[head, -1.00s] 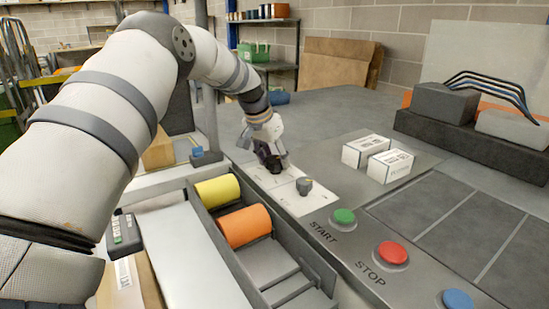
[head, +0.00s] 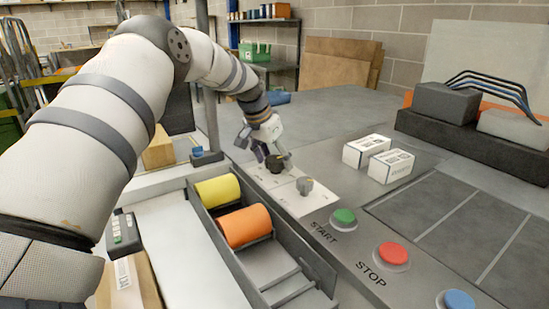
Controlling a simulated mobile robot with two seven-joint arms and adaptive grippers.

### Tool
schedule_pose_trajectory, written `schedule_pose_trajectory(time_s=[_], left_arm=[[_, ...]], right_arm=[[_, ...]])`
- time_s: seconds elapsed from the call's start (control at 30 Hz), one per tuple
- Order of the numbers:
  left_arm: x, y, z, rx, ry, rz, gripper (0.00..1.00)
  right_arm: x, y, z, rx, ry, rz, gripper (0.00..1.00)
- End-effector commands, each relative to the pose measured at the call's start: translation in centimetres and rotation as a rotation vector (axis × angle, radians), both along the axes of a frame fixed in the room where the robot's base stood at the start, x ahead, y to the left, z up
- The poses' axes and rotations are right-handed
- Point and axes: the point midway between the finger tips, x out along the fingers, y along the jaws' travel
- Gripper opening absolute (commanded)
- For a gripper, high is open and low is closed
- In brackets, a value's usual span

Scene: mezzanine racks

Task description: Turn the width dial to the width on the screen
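Two dials stand on a pale panel (head: 312,206) on the bench: a dark knob (head: 275,163) at the back and a grey knob (head: 305,185) nearer. Their labels are too small to read, so I cannot tell which sets the width. My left gripper (head: 267,156) is at the dark knob, its fingers apart, one left of it and one by its right side. I cannot tell whether they touch it. The knob's top shows between them. No readable screen with a width is in view. My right gripper is not in view.
A green START button (head: 343,217), a red STOP button (head: 393,255) and a blue button (head: 457,301) line the bench front. White boxes (head: 391,165) stand right of the dials. A yellow roll (head: 217,191) and an orange roll (head: 244,226) lie in a trough at left.

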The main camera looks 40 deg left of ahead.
Motion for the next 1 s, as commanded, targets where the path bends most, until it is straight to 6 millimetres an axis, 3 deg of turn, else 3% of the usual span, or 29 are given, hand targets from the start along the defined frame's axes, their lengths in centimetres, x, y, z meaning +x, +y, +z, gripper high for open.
schedule_pose_trajectory(time_s=[0.23, 0.5, 0.63, 1.0], left_arm=[[-0.3, 0.0, 1.3, 0.001, -0.006, 0.000, 0.67], [-3.1, 0.0, 7.9, 0.001, -0.006, 0.000, 0.67], [-4.0, 0.1, 10.1, 0.001, -0.004, 0.000, 0.67], [-4.6, 0.1, 11.2, 0.000, -0.001, 0.000, 0.67]], right_arm=[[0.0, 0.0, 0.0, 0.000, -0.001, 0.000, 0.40], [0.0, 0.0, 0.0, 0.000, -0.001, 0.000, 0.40], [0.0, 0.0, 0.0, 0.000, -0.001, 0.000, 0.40], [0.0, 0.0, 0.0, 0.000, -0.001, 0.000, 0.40]])
